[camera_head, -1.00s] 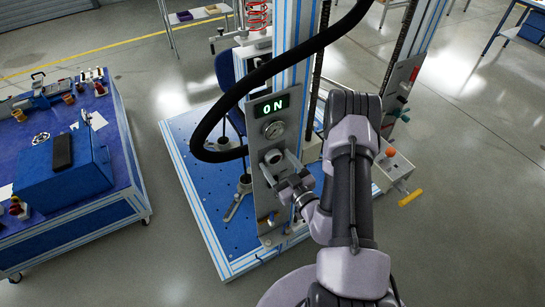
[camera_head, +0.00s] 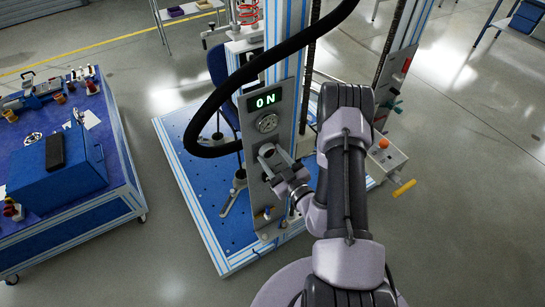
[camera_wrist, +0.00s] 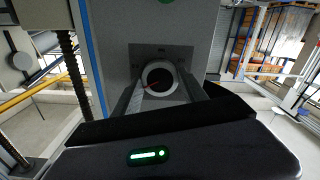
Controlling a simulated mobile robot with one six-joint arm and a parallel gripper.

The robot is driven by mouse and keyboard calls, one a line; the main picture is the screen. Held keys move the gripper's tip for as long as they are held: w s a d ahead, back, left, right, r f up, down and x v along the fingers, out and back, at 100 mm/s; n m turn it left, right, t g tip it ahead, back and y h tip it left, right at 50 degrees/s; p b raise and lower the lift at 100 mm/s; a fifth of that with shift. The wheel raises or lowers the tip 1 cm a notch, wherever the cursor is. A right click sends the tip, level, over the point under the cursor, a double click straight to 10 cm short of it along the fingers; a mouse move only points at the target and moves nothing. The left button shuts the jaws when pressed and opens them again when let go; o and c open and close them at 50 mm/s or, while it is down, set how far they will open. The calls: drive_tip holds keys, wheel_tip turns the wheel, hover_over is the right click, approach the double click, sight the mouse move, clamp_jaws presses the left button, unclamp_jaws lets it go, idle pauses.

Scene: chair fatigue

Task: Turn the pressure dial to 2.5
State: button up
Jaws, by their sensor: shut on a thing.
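The pressure dial (camera_wrist: 158,77) is a round knob on the grey control panel (camera_head: 279,215), in the middle of the wrist view. My gripper (camera_head: 270,158) is at the panel, just below the round gauge (camera_head: 267,123). In the wrist view its two fingers (camera_wrist: 160,88) lie on either side of the dial and are shut on it. A red mark shows on the dial's face. The fingers and palm hide part of the dial, and its setting cannot be read. The gauge needle is too small to read.
A thick black hose (camera_head: 285,65) loops in front of the panel's upper left. A small lever or valve (camera_head: 265,213) sits low on the panel. A blue workbench (camera_head: 75,185) with a blue box stands at left. A box with an orange button (camera_head: 383,143) is at right.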

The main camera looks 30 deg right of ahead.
drive_tip(key=n, duration=0.5)
drive_tip(key=n+b, duration=0.1)
drive_tip(key=n, duration=0.3)
drive_tip(key=shift+n, duration=0.4)
drive_tip(key=n+b, duration=0.1)
drive_tip(key=n, duration=0.3)
drive_tip(key=shift+n, duration=0.3)
drive_tip(key=shift+n+b, duration=0.7)
drive_tip(key=shift+n, duration=1.5)
drive_tip(key=o, duration=1.4)
